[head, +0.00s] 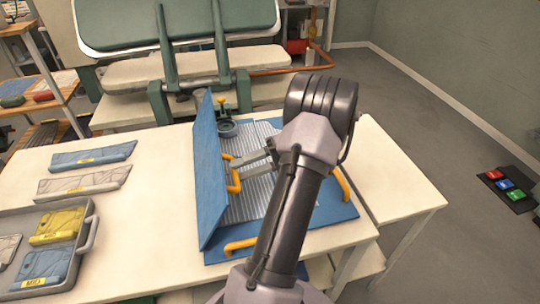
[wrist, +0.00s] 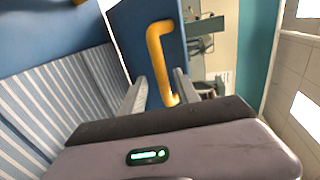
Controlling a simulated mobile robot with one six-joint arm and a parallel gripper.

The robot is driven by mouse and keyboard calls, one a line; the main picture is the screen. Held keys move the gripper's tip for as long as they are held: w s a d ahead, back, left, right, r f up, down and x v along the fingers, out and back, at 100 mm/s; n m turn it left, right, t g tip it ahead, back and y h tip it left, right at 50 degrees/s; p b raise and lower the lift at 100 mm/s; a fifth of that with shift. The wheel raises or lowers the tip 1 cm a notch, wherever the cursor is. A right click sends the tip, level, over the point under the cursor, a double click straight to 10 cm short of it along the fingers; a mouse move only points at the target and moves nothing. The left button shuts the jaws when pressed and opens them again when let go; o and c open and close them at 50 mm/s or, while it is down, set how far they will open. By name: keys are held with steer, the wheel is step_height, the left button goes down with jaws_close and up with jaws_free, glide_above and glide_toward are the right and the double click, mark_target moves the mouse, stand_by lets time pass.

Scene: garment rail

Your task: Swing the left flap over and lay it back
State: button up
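The left flap (head: 207,172) is a blue panel standing nearly upright at the left side of the folding board (head: 335,212) on the white table. An orange handle (head: 235,182) is on its inner face and shows large in the wrist view (wrist: 159,60). My gripper (head: 238,164) is at this handle. In the wrist view its two fingers (wrist: 160,85) are apart, with the handle between them and gaps visible, so it looks open around the bar. The striped grey garment (head: 255,190) lies on the board, partly hidden by my arm.
Other orange handles are at the board's front (head: 240,245) and right (head: 341,184) edges. A grey tray (head: 88,235) with folded packets stands at the left. Two packets (head: 90,155) lie behind it. A green padded press (head: 180,25) stands behind the table.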

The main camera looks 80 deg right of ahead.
steer(key=p+v, duration=0.5)
steer(key=v, duration=1)
steer(key=w+a+f+n+t+h+b, duration=0.3)
steer(key=w+a+n+t, duration=0.1)
steer(key=n, duration=1.1)
steer(key=w+a+f+n+t+h+b, duration=0.3)
steer(key=w+n, duration=0.2)
steer(key=n, duration=1)
steer(key=b+x, duration=0.1)
steer(key=x, duration=0.6)
steer(key=shift+a, duration=0.15)
